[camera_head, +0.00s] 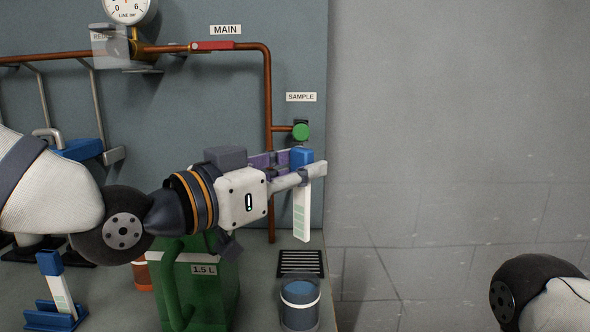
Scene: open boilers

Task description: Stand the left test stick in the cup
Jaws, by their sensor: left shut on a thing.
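A white test stick (302,215) with a blue cap hangs upright from my left gripper (299,172). The gripper is shut on it near the cap, and the lower part of the stick is free. A blue cup (299,309) with a pale band stands on the bench below the stick in the picture, with a gap between the stick's lower end and the cup's rim. Another blue-capped test stick (59,286) leans in a blue holder (45,315) at the lower left. My right arm shows at the lower right, but its gripper is out of view.
A green 1.5 L jug (213,290) stands left of the cup, under my left arm. A dark drain grate (301,263) lies behind the cup. A copper pipe (267,100) and a green sample valve (301,131) are on the wall behind the gripper.

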